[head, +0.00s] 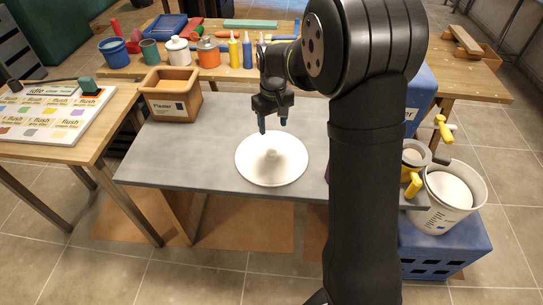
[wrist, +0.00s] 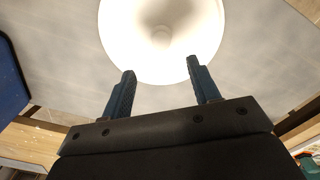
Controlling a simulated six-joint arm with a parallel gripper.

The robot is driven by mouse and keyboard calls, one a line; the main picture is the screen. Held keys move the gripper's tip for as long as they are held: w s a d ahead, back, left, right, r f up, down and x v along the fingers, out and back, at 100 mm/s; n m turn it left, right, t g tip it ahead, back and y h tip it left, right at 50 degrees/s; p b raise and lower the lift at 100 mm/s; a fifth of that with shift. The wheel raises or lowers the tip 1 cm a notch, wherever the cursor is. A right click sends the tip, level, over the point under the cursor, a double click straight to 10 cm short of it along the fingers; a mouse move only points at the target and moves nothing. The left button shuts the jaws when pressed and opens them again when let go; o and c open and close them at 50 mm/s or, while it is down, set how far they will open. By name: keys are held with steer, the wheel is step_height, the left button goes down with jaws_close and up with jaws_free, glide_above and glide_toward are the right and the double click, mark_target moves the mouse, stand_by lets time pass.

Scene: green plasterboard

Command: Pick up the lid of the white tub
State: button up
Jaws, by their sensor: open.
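A round white lid (head: 250,168) with a small knob at its centre lies over the grey worktable (head: 200,160). Whether a tub is under it cannot be told. My gripper (head: 273,124) is open and empty, fingers pointing down, above the far edge of the lid and apart from it. In the wrist view the lid (wrist: 128,30) fills the top middle, its knob beyond and between the two fingertips of my gripper (wrist: 161,67).
A brown box (head: 171,97) with a label stands at the table's back left. A back bench (head: 300,72) holds several pots and bottles. A white bucket (head: 446,200) stands on a blue crate (head: 445,246) at right. The table left of the lid is clear.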

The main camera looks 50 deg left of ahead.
mark_target(272, 151)
step_height(272, 151, down, 12)
steer(key=shift+a+f, duration=0.1)
steer(key=shift+a, duration=0.05)
steer(key=c, duration=1.1)
